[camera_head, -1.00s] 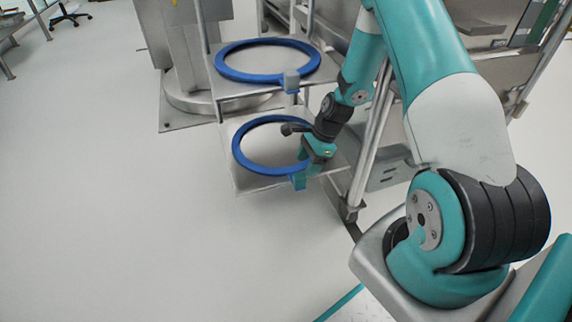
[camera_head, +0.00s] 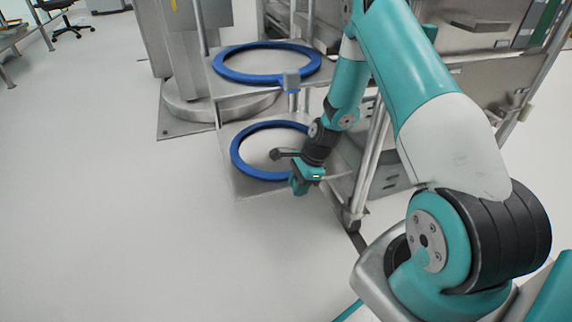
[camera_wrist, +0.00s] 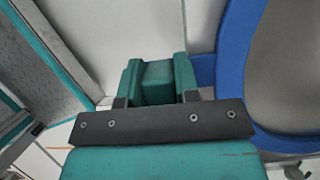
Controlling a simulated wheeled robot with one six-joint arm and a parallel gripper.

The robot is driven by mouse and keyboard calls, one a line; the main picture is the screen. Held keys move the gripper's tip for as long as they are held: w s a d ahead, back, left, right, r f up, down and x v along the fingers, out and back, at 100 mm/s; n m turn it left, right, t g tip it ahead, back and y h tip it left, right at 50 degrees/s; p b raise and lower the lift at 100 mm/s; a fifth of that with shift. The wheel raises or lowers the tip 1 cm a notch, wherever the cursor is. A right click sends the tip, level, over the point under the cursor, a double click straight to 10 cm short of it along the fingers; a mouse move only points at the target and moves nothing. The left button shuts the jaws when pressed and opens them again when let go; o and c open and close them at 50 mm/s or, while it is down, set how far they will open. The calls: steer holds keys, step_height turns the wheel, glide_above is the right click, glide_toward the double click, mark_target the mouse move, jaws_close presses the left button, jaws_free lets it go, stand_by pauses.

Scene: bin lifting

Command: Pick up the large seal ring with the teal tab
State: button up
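The large seal ring with the teal tab is a blue ring (camera_head: 238,160) lying on the lower shelf; its right part is hidden behind my arm. Its blue band also shows at the right of the wrist view (camera_wrist: 232,60). My gripper (camera_head: 300,184) is down at the ring's front, over the tab. In the wrist view the teal tab (camera_wrist: 158,80) sits between the two teal fingers of my gripper (camera_wrist: 158,72). No clear gap shows on either side, but I cannot tell whether the fingers press on it.
Metal posts (camera_head: 370,165) of the rack stand right of my gripper. The floor at left is clear.

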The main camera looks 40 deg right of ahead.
steer(key=shift+c, duration=1.1)
steer(key=shift+r, duration=0.1)
step_height(320, 180, up, 20)
steer(key=p, duration=0.9)
steer(key=shift+r+p, duration=1.95)
steer(key=shift+p, duration=0.55)
